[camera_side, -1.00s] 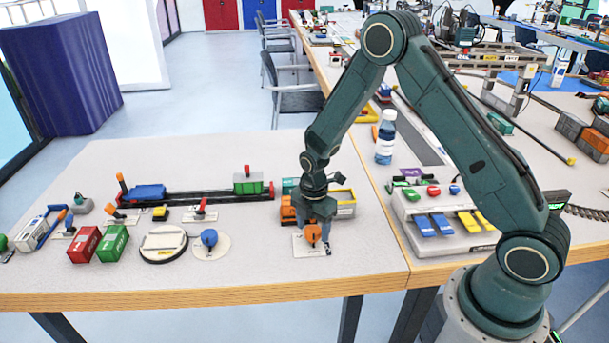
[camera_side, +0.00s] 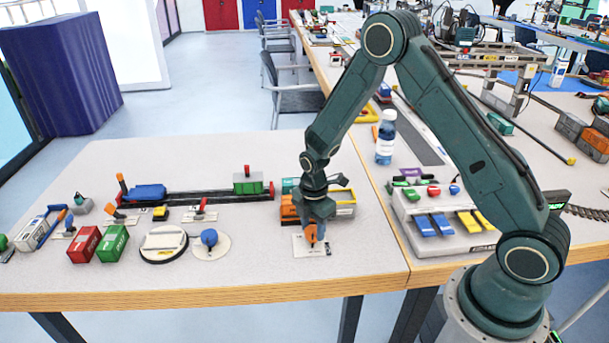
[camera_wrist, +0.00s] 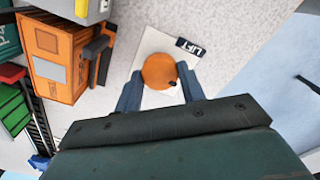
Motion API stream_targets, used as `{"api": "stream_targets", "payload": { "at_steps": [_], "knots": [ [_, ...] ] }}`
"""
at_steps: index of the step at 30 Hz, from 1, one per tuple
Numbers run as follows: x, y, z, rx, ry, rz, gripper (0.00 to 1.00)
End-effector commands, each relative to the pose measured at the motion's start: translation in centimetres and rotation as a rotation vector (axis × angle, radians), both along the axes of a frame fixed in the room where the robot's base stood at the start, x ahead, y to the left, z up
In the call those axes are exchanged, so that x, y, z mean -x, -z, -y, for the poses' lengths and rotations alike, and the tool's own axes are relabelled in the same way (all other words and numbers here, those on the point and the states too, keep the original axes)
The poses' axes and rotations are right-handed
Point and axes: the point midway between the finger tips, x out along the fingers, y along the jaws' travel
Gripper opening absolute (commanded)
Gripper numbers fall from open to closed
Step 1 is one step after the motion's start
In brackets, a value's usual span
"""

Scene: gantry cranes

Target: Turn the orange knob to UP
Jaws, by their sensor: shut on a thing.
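The orange knob (camera_side: 311,234) stands on a small white plate (camera_side: 325,249) near the table's front edge. In the wrist view the orange knob (camera_wrist: 159,71) is round, with a small dark mark at its lower right. The plate carries a dark label (camera_wrist: 190,47) that reads "LIFT"; no "UP" mark is readable. My gripper (camera_side: 314,222) is above the plate, pointing down. In the wrist view my gripper (camera_wrist: 160,92) has one finger on each side of the knob and is shut on it. The knob's lower sides are partly hidden by the fingers.
An orange container (camera_wrist: 50,60) stands close by; it also shows just behind my gripper in the side view (camera_side: 288,209). A blue knob on a round base (camera_side: 210,246) is to the left. A control box with blue and yellow keys (camera_side: 437,230) is to the right. The table in front is clear.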

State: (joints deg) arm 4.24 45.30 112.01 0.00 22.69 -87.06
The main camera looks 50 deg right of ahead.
Motion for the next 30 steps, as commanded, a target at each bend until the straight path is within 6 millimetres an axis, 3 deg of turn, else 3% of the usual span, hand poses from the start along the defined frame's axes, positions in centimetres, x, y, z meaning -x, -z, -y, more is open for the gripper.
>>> {"api": "stream_targets", "payload": {
  "at_steps": [30],
  "knots": [
    [-0.02,-0.08,0.02,0.000,0.914,0.001,0.17]
  ]
}}
